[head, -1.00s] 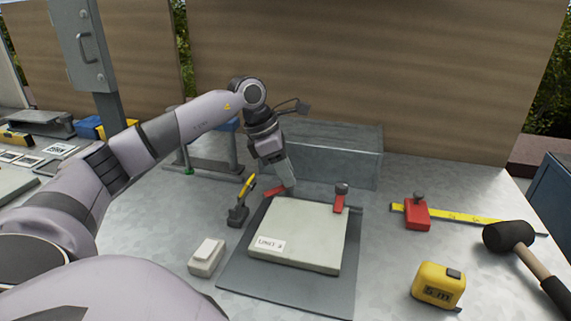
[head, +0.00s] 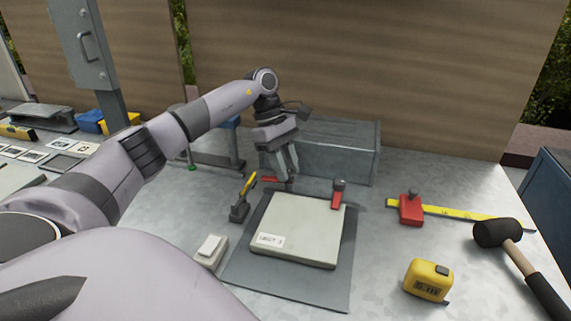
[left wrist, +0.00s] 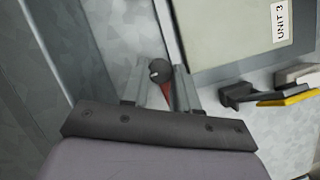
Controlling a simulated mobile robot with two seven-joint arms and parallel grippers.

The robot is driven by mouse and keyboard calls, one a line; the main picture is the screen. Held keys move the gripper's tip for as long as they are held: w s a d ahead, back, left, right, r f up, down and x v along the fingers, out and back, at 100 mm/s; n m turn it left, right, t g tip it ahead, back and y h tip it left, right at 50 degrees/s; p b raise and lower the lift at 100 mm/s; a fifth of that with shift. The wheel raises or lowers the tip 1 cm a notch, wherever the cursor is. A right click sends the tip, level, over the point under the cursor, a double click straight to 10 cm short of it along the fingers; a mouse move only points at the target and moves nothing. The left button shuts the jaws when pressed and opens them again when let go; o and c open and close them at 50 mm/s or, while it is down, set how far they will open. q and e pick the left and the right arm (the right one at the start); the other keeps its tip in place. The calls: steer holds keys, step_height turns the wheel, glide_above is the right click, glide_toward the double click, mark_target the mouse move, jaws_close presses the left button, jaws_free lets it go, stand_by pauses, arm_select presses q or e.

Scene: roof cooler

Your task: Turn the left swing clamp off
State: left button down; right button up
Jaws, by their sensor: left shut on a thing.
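The left swing clamp has a red arm (head: 268,179) and a dark round knob (left wrist: 160,72). It stands at the far left corner of the pale panel (head: 298,225) labelled as unit 3. My left gripper (head: 289,182) is shut on this clamp; in the left wrist view its two fingers (left wrist: 160,90) flank the knob. The red arm points left, away from the panel, and part of it is hidden by the fingers. The right swing clamp (head: 338,194) has its red arm over the panel's far right corner. My right gripper is not in view.
A black toggle with a yellow handle (head: 243,197) stands just left of the panel. A grey metal box (head: 340,150) is close behind the gripper. A red block (head: 411,209), tape measure (head: 428,280) and mallet (head: 498,234) lie right. A small pale box (head: 210,250) sits front left.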

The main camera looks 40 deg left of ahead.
arm_select(q)
steer(key=shift+m, duration=0.4)
steer(key=c, duration=0.8)
jaws_free()
steer(key=shift+c, duration=0.2)
steer(key=shift+r, duration=0.1)
steer(key=v, duration=0.7)
steer(key=shift+w, duration=0.15)
steer(key=shift+d, duration=0.1)
